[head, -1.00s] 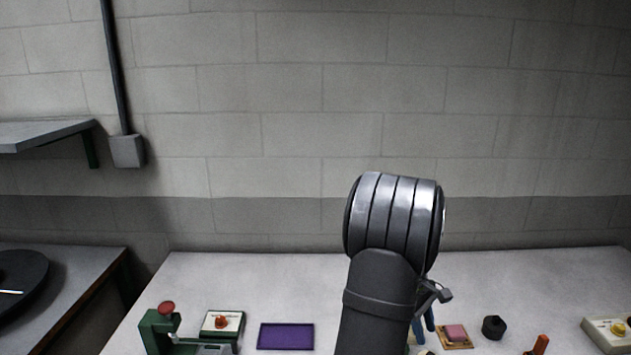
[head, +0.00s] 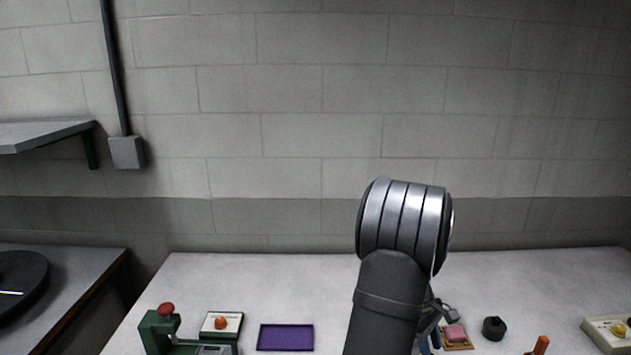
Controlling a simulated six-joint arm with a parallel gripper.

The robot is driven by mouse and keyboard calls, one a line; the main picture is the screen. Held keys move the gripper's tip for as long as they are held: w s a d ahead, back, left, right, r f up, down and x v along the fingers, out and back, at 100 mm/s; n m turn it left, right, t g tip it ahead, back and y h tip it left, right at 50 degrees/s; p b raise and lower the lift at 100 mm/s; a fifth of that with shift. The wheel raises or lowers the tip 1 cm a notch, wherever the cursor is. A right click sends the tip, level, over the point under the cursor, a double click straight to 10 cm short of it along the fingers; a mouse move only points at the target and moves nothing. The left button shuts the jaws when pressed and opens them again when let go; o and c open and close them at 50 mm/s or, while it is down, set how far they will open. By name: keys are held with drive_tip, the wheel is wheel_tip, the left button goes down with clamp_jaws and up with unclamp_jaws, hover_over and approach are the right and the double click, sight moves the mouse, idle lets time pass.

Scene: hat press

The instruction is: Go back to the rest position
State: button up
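My arm rises from the bottom of the head view, right of the middle, with its large grey joint in front of the back wall. My gripper is mostly hidden behind the arm; only a small grey part of it or its mount shows at the arm's right side, low over the table (head: 230,280). Its fingers cannot be made out.
On the table stand a green press (head: 158,328) with a red knob, a box with an orange-red button (head: 221,324), a purple tray (head: 286,337), a pink block (head: 455,332), a black knob-like piece (head: 494,328), an orange piece (head: 541,345) and a yellow-button box (head: 606,333).

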drive_tip(key=r, duration=0.2)
drive_tip(key=s+r, duration=0.1)
drive_tip(key=shift+d+r, duration=0.1)
drive_tip(key=shift+d, duration=0.2)
drive_tip(key=s+d+r, duration=0.5)
drive_tip(key=s+r, duration=0.1)
drive_tip(key=s, duration=0.3)
drive_tip(key=w+a+r+n+t+h, duration=0.1)
drive_tip(key=w+r+n+t, duration=0.2)
drive_tip(key=w+n, duration=0.55)
drive_tip(key=shift+n, duration=0.25)
drive_tip(key=w+a+f, duration=0.2)
drive_tip(key=w, duration=0.1)
drive_tip(key=w+a+f, duration=0.2)
drive_tip(key=w+f, duration=0.1)
drive_tip(key=w+a+f, duration=0.2)
drive_tip(key=w+a, duration=0.1)
drive_tip(key=shift+f, duration=0.2)
drive_tip(key=shift+d+f, duration=0.1)
drive_tip(key=shift+f, duration=0.75)
